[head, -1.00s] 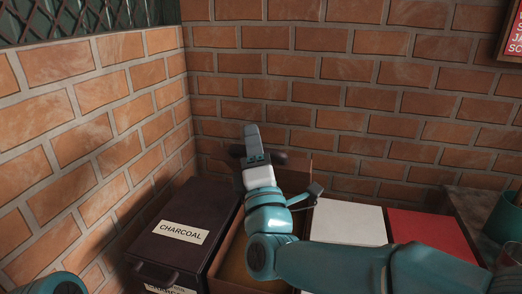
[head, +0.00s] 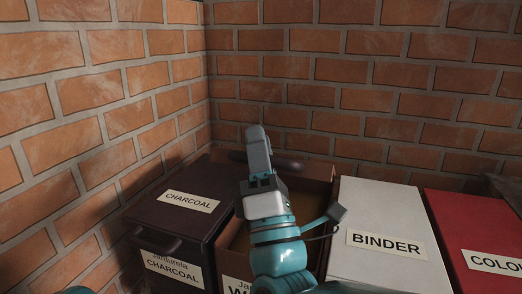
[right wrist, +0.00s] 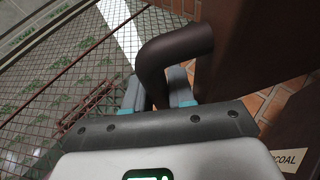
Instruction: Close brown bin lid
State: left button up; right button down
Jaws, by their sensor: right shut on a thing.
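The brown bin (head: 232,268) stands open between the charcoal bin and the white binder bin. Its label is partly hidden by my right arm. Its brown lid (head: 312,171) appears raised at the back; my arm hides part of it. My right gripper (head: 258,137) is at the lid's dark bar handle (head: 290,164). In the right wrist view, the curved handle (right wrist: 172,52) passes between the fingers (right wrist: 157,90), which are shut on it. The brown lid panel (right wrist: 255,45) is beside it. My left gripper is not in view.
The dark charcoal bin (head: 165,220), with a front handle, is closed on the left. The white binder bin (head: 375,210) and red bin (head: 465,215) stand closed on the right. Brick walls (head: 300,80) rise close behind and on the left.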

jog(key=c, duration=1.3)
grip_release()
jog(key=shift+c, duration=0.2)
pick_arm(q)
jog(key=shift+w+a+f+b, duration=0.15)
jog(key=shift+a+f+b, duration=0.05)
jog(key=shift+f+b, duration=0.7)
pick_arm(e)
jog(key=v, duration=1.6)
jog(key=shift+s, duration=0.15)
jog(key=shift+d, duration=0.1)
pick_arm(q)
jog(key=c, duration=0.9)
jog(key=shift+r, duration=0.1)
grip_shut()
